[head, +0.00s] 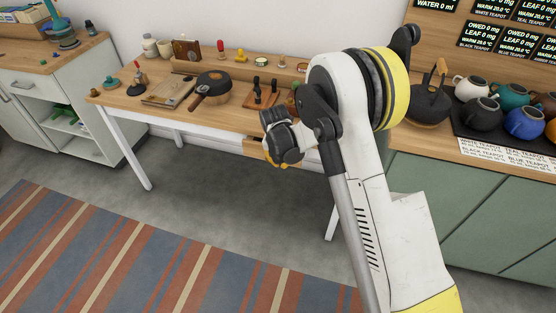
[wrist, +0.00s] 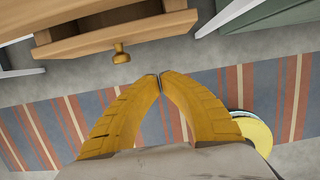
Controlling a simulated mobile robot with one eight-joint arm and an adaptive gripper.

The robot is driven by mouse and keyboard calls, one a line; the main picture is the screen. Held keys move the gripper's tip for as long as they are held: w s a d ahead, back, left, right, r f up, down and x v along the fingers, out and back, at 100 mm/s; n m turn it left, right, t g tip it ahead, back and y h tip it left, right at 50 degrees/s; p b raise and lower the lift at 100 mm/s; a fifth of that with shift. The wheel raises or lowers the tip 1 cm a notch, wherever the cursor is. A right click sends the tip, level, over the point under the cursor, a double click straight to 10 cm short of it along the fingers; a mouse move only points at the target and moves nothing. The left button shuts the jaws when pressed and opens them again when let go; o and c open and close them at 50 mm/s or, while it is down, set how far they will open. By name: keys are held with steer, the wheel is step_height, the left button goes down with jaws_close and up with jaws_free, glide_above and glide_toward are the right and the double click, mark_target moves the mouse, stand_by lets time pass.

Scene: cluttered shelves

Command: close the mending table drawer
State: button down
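The mending table (head: 160,108) is a wooden top on white legs, left of my arm in the head view. Its drawer (wrist: 115,37) is at the top left of the wrist view, pulled out, with a gap into its inside behind the front. A round brass knob (wrist: 121,56) sticks out of the front. In the head view a bit of the drawer (head: 252,147) shows below the table edge; my gripper hides the rest. My gripper (wrist: 160,76) has its yellow fingertips together with nothing between them, apart from the knob, to its right. It also shows in the head view (head: 270,157).
A pan (head: 210,88), a board (head: 170,91) and small tools stand on the tabletop. A green counter (head: 450,200) with several teapots is at the right. A striped rug (head: 150,255) lies on open floor in front.

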steer(key=shift+w+d+f+b, duration=0.25)
steer(key=shift+w+f+b, duration=0.2)
steer(key=shift+w, duration=0.3)
steer(key=shift+w+d+f+b, duration=0.3)
steer(key=shift+w+f+b, duration=0.1)
steer(key=shift+w, duration=0.3)
steer(key=shift+w+d+f+b, duration=0.25)
steer(key=shift+w+f+b, duration=0.15)
steer(key=shift+w, duration=0.35)
steer(key=shift+w+d+f, duration=0.1)
steer(key=shift+w+d, duration=0.15)
steer(key=shift+w, duration=0.45)
steer(key=shift+w+d, duration=0.2)
steer(key=shift+w, duration=0.45)
steer(key=shift+s, duration=0.1)
